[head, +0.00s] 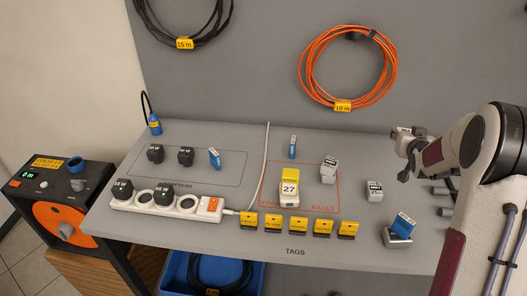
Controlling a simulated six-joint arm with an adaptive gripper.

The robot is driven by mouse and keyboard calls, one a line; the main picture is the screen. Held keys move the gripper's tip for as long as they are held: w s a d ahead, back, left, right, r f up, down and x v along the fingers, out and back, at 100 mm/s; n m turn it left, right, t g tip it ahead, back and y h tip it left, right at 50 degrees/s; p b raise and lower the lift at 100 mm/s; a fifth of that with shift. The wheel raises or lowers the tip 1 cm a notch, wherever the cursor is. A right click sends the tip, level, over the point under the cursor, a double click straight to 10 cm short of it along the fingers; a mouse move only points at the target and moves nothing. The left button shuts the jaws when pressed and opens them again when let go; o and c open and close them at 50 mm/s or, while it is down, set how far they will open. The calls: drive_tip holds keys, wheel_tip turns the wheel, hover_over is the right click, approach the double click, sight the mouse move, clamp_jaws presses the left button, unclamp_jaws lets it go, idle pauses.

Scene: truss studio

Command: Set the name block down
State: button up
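No block is clearly readable as the name block. The likeliest is a blue block with pale lettering (403,222), tilted on a small grey base (397,240) at the right front of the grey table. Smaller blue pieces stand at the back middle (292,147) and by the adapters (215,158). My gripper (399,154) is at the right, above and behind the lettered block and apart from it. Its two fingers look spread, with nothing seen between them.
A white power strip (205,216) with black plugs lies front left. Several yellow-black tags (273,223) line the front edge. An orange reel (62,222) is at left.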

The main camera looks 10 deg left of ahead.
drive_tip(key=w+a+r, duration=0.1)
drive_tip(key=w+a, duration=0.3)
drive_tip(key=a, duration=0.7)
drive_tip(key=w+a, duration=0.4)
drive_tip(key=a, duration=0.7)
drive_tip(key=s+a+f, duration=0.1)
drive_tip(key=s+a, duration=0.1)
drive_tip(key=a, duration=1.1)
drive_tip(key=s+a+f+n+y, duration=0.1)
drive_tip(key=s+a, duration=0.1)
drive_tip(key=a, duration=1.1)
drive_tip(key=shift+f+y, duration=0.25)
drive_tip(key=shift+y, duration=0.05)
hover_over(253, 151)
drive_tip(key=shift+s+f, duration=0.1)
drive_tip(key=shift+f, duration=3)
drive_tip(key=shift+f, duration=1.9)
drive_tip(key=shift+f, duration=0.15)
